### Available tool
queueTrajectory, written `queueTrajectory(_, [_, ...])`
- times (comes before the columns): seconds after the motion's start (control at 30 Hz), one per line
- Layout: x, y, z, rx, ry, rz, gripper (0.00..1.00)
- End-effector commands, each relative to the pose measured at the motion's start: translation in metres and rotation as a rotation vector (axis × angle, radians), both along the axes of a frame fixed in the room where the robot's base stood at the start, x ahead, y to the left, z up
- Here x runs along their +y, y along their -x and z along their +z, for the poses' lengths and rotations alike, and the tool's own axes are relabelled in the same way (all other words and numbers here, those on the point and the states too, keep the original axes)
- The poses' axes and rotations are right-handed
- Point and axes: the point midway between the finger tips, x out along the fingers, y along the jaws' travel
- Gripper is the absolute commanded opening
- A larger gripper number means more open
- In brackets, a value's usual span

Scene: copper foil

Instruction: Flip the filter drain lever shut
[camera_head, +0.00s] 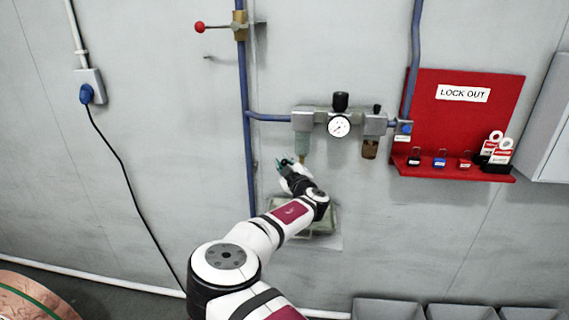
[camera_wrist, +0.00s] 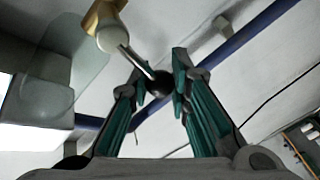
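The filter unit (camera_head: 303,122) is on the wall with a clear bowl (camera_head: 302,142). In the wrist view the bowl (camera_wrist: 45,100) is at left. Beside it is a brass drain fitting (camera_wrist: 100,15) with a pale round end (camera_wrist: 112,36). The drain lever (camera_wrist: 136,61) is a thin metal rod slanting down from it to a black ball knob (camera_wrist: 158,84). My gripper (camera_wrist: 162,78) is open, its teal-padded fingers on either side of the knob. Whether a finger touches the knob is unclear. In the head view my gripper (camera_head: 289,163) is just below the filter, and the lever is too small to make out.
A pressure gauge (camera_head: 339,126) and an amber-bowled unit (camera_head: 370,148) are to the right. A blue pipe (camera_head: 247,150) runs vertically at left, with a red-knobbed valve lever (camera_head: 200,27) higher up. A red lockout board (camera_head: 460,115) hangs farther right.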

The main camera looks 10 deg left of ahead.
Motion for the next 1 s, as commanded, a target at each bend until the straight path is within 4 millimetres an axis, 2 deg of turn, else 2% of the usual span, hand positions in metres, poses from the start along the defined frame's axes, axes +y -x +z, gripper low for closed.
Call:
queueTrajectory(0.4, [-0.012, -0.002, -0.009, 0.018, 0.055, -0.023, 0.0])
queueTrajectory(0.8, [-0.004, -0.001, -0.012, 0.01, 0.224, -0.011, 0.0])
queueTrajectory(1.0, [-0.003, -0.001, -0.013, 0.009, 0.238, -0.008, 0.0])
